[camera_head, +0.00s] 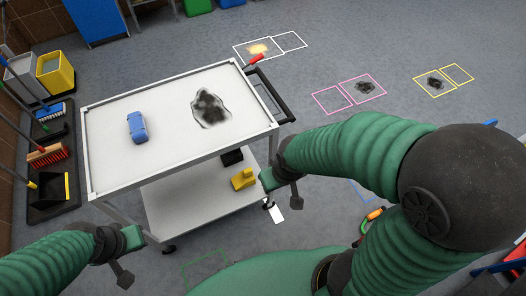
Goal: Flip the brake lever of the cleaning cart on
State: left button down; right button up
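The cleaning cart (101,194) has a white-rimmed top tray, a lower shelf and a black push handle (283,103) on its right side. A red lever (254,60) sticks up at its far right corner, next to the handle; I take it as the brake lever. My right gripper (282,192) is beside the cart's near right corner, well short of the red lever; whether it touches the cart is unclear. My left gripper (128,258) is in front of the cart's near left corner. Both hands look empty, but their finger opening is too small to judge.
A yellow object (243,179) is on the lower shelf. Brushes and a yellow bucket (55,72) stand left. The floor right of the cart is open, with coloured outlined squares (362,88).

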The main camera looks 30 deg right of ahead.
aim_at(258, 58)
jog(key=i+l+z, duration=0.2)
jog(key=i, duration=0.25)
jog(key=i+l+z, duration=0.15)
jog(key=i, duration=0.3)
